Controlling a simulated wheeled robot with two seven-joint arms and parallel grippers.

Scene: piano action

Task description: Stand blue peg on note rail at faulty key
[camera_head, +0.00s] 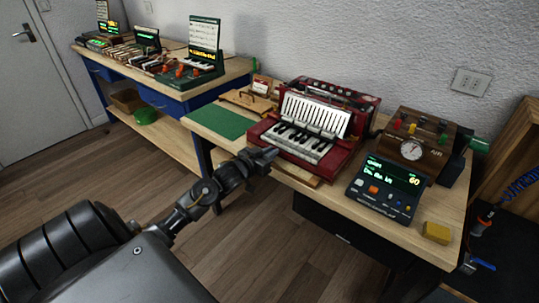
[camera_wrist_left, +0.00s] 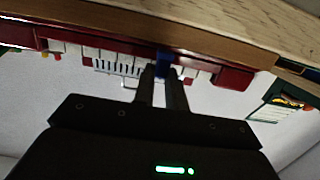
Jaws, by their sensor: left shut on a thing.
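A dark red piano-action unit (camera_head: 318,122) with white and black keys (camera_head: 304,138) sits on the wooden bench. Its dark red front rail (camera_wrist_left: 105,52) and white keys (camera_wrist_left: 190,72) show upside down in the left wrist view. My left gripper (camera_head: 268,155) is at the unit's front left corner. In the left wrist view my left gripper (camera_wrist_left: 163,80) is shut on the blue peg (camera_wrist_left: 164,62), which is in front of the rail and keys. I cannot tell whether the peg touches the rail. The peg is hidden in the head view. My right gripper is not in view.
Right of the unit are a display console (camera_head: 388,188), a box with a gauge and coloured pegs (camera_head: 415,150), and a yellow block (camera_head: 437,232). A green mat (camera_head: 220,120) lies left. A second bench (camera_head: 170,95) stands further back.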

